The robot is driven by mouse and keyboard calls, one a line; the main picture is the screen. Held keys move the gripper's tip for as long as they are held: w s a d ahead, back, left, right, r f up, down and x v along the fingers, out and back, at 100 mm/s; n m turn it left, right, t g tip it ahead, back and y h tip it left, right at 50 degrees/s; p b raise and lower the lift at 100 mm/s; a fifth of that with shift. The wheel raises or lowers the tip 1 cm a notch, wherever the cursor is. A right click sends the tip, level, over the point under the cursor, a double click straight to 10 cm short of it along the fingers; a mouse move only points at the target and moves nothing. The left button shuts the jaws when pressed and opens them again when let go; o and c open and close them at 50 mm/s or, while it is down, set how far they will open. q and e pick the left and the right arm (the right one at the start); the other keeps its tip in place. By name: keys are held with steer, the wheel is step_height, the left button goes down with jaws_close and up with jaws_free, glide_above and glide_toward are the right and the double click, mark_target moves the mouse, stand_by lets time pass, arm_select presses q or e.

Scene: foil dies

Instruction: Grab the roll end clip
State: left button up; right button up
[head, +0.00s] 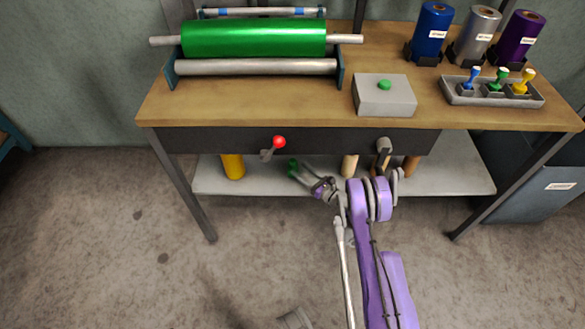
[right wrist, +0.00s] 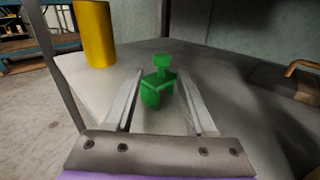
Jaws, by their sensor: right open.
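A small green piece (right wrist: 158,88), likely the roll end clip, has a blocky body and a narrower knob. It is on the grey lower shelf under the bench, and in the head view its green top (head: 293,165) shows at the tip of my right gripper (head: 303,174). In the right wrist view my right gripper (right wrist: 161,76) is open, with one finger on each side of the piece. A gap shows on both sides. I cannot tell how deep the piece lies between the fingers.
The lower shelf (head: 228,185) also bears a yellow cylinder (head: 233,166) and tan ones. Above is the drawer front with a red-knobbed lever (head: 279,142). The bench top (head: 245,108) carries a green roll (head: 255,38), a grey button box (head: 384,95) and a tray of stamps (head: 490,99).

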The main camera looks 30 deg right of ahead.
mark_target(294, 165)
steer(key=x, duration=0.4)
steer(key=shift+w+f+b, duration=0.15)
steer(key=shift+f+b, duration=0.2)
steer(key=shift+w+a, duration=0.1)
steer(key=shift+w, duration=0.45)
jaws_close()
